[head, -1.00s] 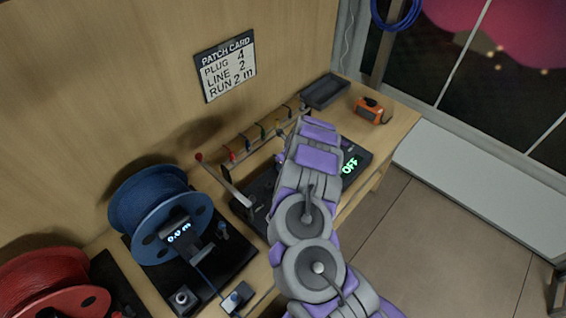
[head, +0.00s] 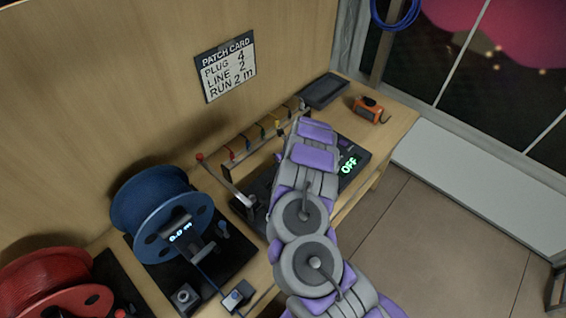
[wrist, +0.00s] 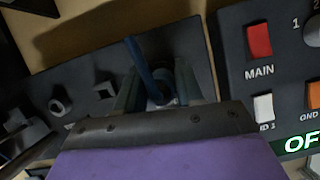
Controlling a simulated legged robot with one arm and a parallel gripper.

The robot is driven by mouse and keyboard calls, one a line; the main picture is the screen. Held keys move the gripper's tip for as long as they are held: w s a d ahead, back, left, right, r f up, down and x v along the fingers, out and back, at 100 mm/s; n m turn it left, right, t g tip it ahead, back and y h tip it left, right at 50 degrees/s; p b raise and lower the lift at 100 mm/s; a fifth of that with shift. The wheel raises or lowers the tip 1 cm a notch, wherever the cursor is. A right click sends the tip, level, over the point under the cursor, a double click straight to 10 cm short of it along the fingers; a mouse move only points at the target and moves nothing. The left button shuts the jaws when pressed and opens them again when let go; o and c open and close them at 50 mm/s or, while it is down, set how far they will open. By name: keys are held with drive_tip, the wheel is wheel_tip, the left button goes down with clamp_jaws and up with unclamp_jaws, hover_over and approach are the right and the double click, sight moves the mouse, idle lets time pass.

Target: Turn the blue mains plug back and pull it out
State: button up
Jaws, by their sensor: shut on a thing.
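The blue mains plug (wrist: 158,92), with a blue cable bending up from it, stands at a dark socket plate (wrist: 84,72) in the wrist view. My gripper (wrist: 157,82) is shut on it, one finger on each side. The wrist housing hides the near side of the plug, so I cannot tell how far it is seated or turned. In the head view my arm covers the gripper and plug.
Right of the plate is a panel with a red MAIN switch (wrist: 259,41) and green OFF display (head: 348,165). A blue reel (head: 155,215), a red reel (head: 45,285), a rack of coloured leads (head: 262,132), a dark tray (head: 324,90) and an orange device (head: 368,109) share the bench.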

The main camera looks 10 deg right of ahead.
drive_tip(key=shift+m+h+p, duration=0.4)
drive_tip(key=shift+m+p, duration=0.6)
drive_tip(key=shift+p, duration=0.9)
drive_tip(key=shift+r+p, duration=1.65)
drive_tip(key=shift+p, duration=0.3)
drive_tip(key=shift+r+p, duration=1.5)
drive_tip(key=shift+p, duration=0.2)
